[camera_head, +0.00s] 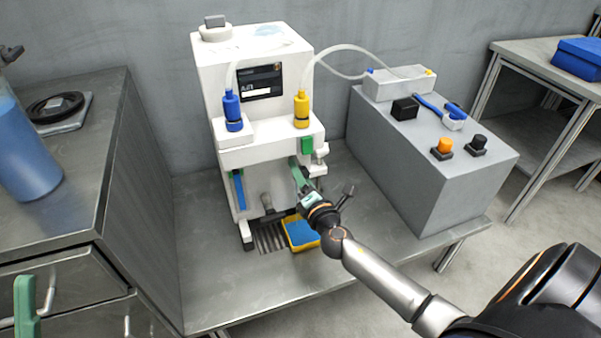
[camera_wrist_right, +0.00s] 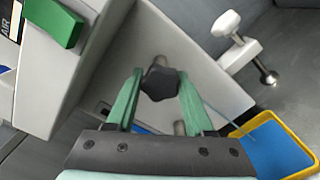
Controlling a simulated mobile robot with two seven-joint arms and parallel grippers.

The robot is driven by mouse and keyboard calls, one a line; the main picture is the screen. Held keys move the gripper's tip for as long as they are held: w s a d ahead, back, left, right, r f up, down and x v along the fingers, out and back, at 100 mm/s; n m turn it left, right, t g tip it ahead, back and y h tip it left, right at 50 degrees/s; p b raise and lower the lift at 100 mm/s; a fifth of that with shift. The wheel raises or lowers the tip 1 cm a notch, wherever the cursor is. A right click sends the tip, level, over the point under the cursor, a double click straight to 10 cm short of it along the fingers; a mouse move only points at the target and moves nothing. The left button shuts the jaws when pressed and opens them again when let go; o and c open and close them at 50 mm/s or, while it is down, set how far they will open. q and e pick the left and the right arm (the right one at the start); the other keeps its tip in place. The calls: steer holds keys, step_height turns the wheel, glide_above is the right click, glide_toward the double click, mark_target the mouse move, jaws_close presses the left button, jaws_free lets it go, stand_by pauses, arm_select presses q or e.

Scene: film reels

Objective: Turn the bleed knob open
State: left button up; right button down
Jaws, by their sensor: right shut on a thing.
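The white machine (camera_head: 262,150) stands on the metal table. In the right wrist view the dark, lobed bleed knob (camera_wrist_right: 159,84) sits on a short grey stem on the machine's white lower face. My right gripper (camera_head: 296,168) reaches in under the machine's front ledge. In the wrist view its green fingers (camera_wrist_right: 159,80) are on either side of the knob, shut on it. The knob is hidden in the head view. A green finger of my left gripper (camera_head: 25,305) shows at the lower left edge; its jaw gap cannot be seen.
A yellow-rimmed blue tray (camera_head: 287,236) lies below my right gripper. A white clamp-like handle (camera_wrist_right: 232,40) juts out nearby. A grey control box (camera_head: 385,165) stands to the right. A blue container (camera_head: 28,160) stands on the left cabinet. The table's front left is clear.

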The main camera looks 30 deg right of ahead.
stand_by(0.4)
steer(key=shift+c, duration=1.4)
jaws_free()
steer(key=v, duration=1.2)
steer(key=shift+s+a, duration=0.15)
steer(key=shift+s, duration=0.05)
